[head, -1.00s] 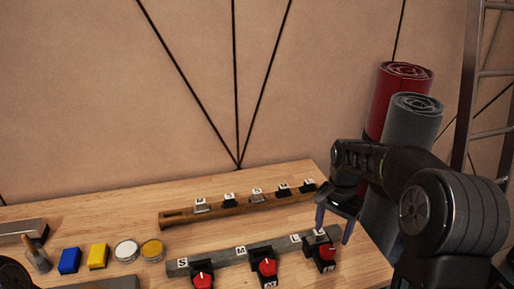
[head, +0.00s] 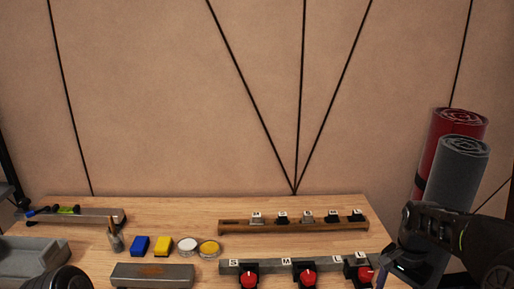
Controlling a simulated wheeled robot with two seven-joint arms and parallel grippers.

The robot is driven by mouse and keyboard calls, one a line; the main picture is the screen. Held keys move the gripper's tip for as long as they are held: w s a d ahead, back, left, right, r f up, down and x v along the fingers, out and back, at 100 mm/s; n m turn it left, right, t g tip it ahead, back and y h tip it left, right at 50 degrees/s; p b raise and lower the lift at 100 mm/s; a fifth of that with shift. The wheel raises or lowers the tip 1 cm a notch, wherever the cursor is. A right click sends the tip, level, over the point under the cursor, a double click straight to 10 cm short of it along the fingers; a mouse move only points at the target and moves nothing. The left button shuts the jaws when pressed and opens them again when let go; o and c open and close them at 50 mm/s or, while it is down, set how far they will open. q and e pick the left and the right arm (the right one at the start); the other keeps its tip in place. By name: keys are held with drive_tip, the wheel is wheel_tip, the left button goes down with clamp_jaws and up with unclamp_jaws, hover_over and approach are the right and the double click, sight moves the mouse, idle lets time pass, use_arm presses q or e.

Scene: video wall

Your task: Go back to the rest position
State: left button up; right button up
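My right arm comes in at the lower right of the head view. Its gripper (head: 383,276) is at the bottom edge, by the right end of the grey rail (head: 335,264). Red-and-black pieces (head: 306,277) sit along the grey rail, beside white letter tiles marked S, M and L.
A wooden rail (head: 235,228) holds several small lettered blocks. A blue block (head: 139,245), yellow block (head: 163,246), two round tins (head: 209,248), a grey box (head: 150,274) and a grey tray (head: 30,258) are on the table. Red (head: 455,128) and grey rolls (head: 463,160) stand at right.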

drive_tip(key=s+a+f+n+y, duration=0.1)
drive_tip(key=s+a+f+n, duration=0.15)
drive_tip(key=a+f, duration=0.65)
drive_tip(key=s+a+f+n+y, duration=0.1)
drive_tip(key=s+a+f+n, duration=0.3)
drive_tip(key=f, duration=0.8)
drive_tip(key=s+a+f+n+y, duration=0.1)
drive_tip(key=s+a+f, duration=0.3)
drive_tip(key=s+a, duration=0.3)
drive_tip(key=s+a+f+n+y, duration=0.1)
drive_tip(key=s+a+f+n, duration=0.1)
drive_tip(key=s+a+f, duration=0.3)
drive_tip(key=s+a, duration=0.3)
drive_tip(key=a, duration=0.1)
drive_tip(key=shift+a+t, duration=0.25)
drive_tip(key=shift+t, duration=0.05)
